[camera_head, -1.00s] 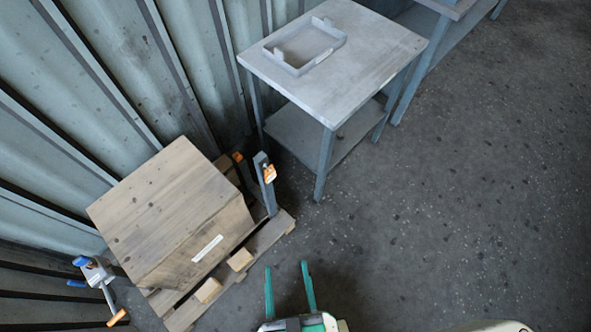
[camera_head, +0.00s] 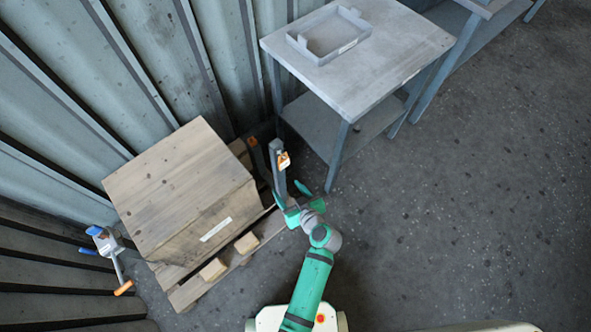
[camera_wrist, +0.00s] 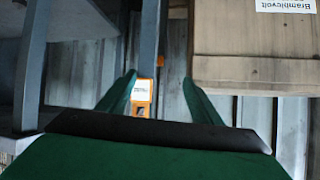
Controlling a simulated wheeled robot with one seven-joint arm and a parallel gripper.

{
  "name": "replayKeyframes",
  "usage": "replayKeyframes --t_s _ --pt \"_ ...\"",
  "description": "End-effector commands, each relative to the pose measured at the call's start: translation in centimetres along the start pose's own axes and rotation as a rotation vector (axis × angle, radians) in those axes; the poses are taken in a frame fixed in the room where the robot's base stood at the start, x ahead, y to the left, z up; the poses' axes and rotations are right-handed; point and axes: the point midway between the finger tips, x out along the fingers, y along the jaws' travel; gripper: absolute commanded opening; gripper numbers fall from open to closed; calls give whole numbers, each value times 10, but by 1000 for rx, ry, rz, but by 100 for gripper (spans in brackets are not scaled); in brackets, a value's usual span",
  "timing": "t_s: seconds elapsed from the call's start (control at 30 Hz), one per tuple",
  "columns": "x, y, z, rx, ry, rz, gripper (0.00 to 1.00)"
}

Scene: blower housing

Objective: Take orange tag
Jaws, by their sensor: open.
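The orange tag (camera_head: 284,160) with a white label hangs on a dark grey upright post (camera_head: 277,176) beside the wooden crate. In the wrist view the tag (camera_wrist: 140,97) shows between my green fingers, closer to the left one, in front of the post (camera_wrist: 150,45). My gripper (camera_head: 291,194) is open and empty, reaching toward the post from below the tag in the head view. The fingers (camera_wrist: 160,88) spread to both sides of the tag in the picture; I cannot tell how far beyond them it is.
A large wooden crate (camera_head: 180,185) stands on a pallet (camera_head: 190,290) left of the post. A grey table (camera_head: 395,45) with a shallow tray (camera_head: 352,45) stands at the back right. A blue-and-orange tool (camera_head: 112,255) is at the far left. Floor at right is clear.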

Motion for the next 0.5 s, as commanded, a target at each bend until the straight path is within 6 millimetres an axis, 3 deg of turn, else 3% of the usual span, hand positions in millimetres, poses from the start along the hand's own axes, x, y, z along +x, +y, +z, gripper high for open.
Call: replayKeyframes --t_s 0.03,0.2,0.5 --pt "6 14 -14 -29 23 -29 59" --pt "14 35 -45 -116 85 -125 59" --pt "21 45 -62 -169 123 -173 59"
